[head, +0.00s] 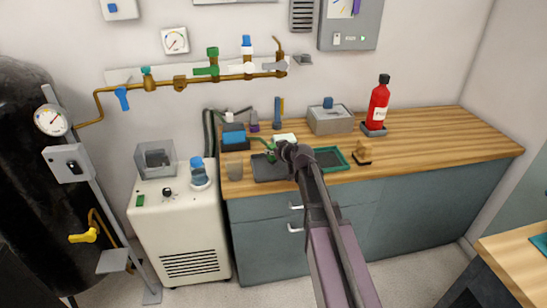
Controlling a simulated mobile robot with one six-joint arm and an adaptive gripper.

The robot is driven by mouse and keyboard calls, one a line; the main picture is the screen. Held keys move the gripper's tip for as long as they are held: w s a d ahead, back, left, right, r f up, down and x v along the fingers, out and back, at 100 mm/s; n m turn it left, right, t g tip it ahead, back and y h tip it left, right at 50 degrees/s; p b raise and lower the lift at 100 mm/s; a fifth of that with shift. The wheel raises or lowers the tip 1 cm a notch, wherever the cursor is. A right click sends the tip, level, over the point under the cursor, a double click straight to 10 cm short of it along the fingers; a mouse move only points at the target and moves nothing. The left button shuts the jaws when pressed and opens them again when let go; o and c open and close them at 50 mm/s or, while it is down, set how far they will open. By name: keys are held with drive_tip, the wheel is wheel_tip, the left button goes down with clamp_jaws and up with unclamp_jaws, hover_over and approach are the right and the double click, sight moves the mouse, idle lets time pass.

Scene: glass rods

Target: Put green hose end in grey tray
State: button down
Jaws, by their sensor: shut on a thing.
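My arm reaches over the wooden counter from the lower right, and my gripper (272,154) is at its far end, small and partly hidden by my wrist. The grip itself is too small to see clearly. A flat dark grey tray (268,174) lies on the counter just below and in front of the gripper in the picture. The hose end appears above its back edge; I cannot tell the height between them.
A green-rimmed tray (346,163) lies right of my wrist, beside a small wooden block (362,154). Behind are a blue-topped box (233,138), a grey box (330,119) and a red bottle (378,106). The counter's right side is clear.

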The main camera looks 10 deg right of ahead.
drive_tip(key=shift+f+b, duration=0.55)
drive_tip(key=shift+f, duration=0.25)
drive_tip(key=shift+f, duration=0.15)
drive_tip(key=shift+c, duration=1.5)
unclamp_jaws()
drive_tip(key=shift+r, duration=0.3)
drive_tip(key=p+v, duration=0.5)
drive_tip(key=v, duration=0.7)
drive_tip(key=shift+s+f, duration=0.15)
